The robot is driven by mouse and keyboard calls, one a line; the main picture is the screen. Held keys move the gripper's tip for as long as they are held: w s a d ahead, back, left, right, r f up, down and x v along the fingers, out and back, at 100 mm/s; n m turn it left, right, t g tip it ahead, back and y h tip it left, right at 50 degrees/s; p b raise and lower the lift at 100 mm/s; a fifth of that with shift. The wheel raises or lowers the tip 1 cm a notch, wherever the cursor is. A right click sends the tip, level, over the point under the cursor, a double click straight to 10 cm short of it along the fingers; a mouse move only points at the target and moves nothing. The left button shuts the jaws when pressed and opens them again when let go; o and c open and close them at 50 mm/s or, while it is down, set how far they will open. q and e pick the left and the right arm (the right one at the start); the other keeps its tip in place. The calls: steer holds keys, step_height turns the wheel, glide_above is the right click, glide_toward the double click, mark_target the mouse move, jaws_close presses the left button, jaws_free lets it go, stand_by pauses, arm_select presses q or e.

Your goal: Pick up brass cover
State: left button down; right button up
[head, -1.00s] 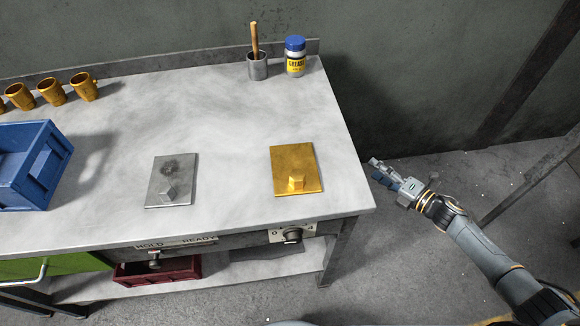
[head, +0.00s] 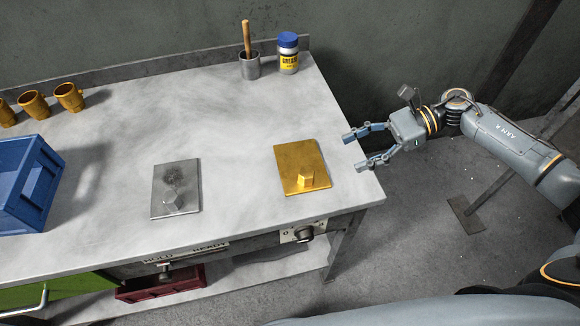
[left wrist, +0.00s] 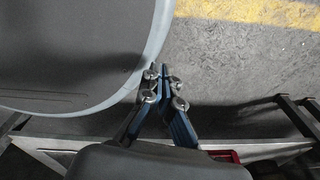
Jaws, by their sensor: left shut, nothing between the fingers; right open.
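The brass cover (head: 297,162) is a flat golden plate with a small raised block near its front edge. It lies on the right part of the grey workbench (head: 235,120) in the head view. My right gripper (head: 352,151) is open and empty, just right of the cover at the bench's right edge, its fingers pointing left. It is apart from the cover. My left gripper (left wrist: 165,75) shows only in the left wrist view, shut and empty, above the floor beside my base. The cover is not in that view.
A similar steel plate (head: 175,188) lies left of the cover. A blue crate (head: 25,185) and brass mugs (head: 69,97) stand at the left. A grease jar (head: 288,55) and a metal cup (head: 249,66) with a wooden handle stand at the back. The bench middle is clear.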

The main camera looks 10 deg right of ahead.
mark_target(308, 171)
steer(key=p+x, duration=0.1)
steer(key=x, duration=0.6)
steer(key=shift+p, duration=0.4)
steer(key=p+x, duration=0.2)
steer(key=x, duration=0.2)
steer(key=shift+s+a, duration=0.15)
steer(key=shift+a, duration=0.2)
steer(key=shift+a+f, duration=0.35)
steer(key=shift+a, duration=0.15)
jaws_close()
arm_select(q)
steer(key=r, duration=0.2)
steer(key=d+r, duration=0.1)
steer(key=r, duration=0.1)
steer(key=shift+d+r, duration=0.1)
steer(key=shift+r, duration=0.2)
arm_select(e)
steer(key=shift+r, duration=0.2)
